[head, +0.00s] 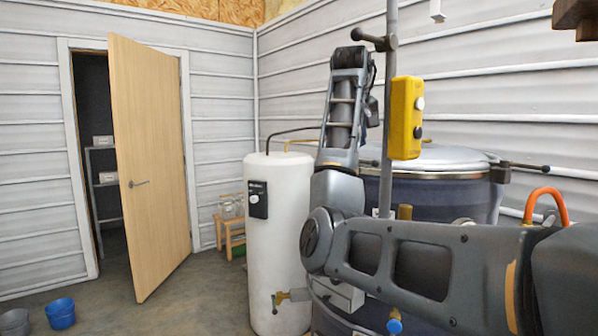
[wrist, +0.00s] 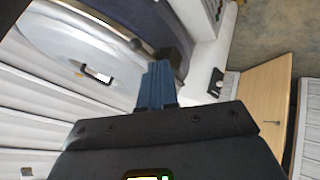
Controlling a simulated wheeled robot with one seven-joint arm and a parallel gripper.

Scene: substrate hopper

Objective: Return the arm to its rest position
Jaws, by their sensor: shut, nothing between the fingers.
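My arm reaches in from the lower right of the head view, bends at an elbow low in the middle, and its forearm stands up in front of the metal vat (head: 440,160). I cannot make out my fingertips in the head view. In the wrist view my gripper (wrist: 157,66) shows as two blue fingers closed together, with nothing between them. Beyond the fingers lie the vat's pale lid (wrist: 60,35) and the white cylindrical tank (wrist: 204,50). The fingers appear apart from both, though depth is hard to judge.
The white tank (head: 274,230) stands left of my elbow. A yellow control box (head: 406,118) hangs close right of my forearm, near a vertical pole (head: 388,185). An orange hose (head: 546,194) curves at the right. A wooden door (head: 150,170) stands ajar; a blue bucket (head: 60,313) sits on the floor.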

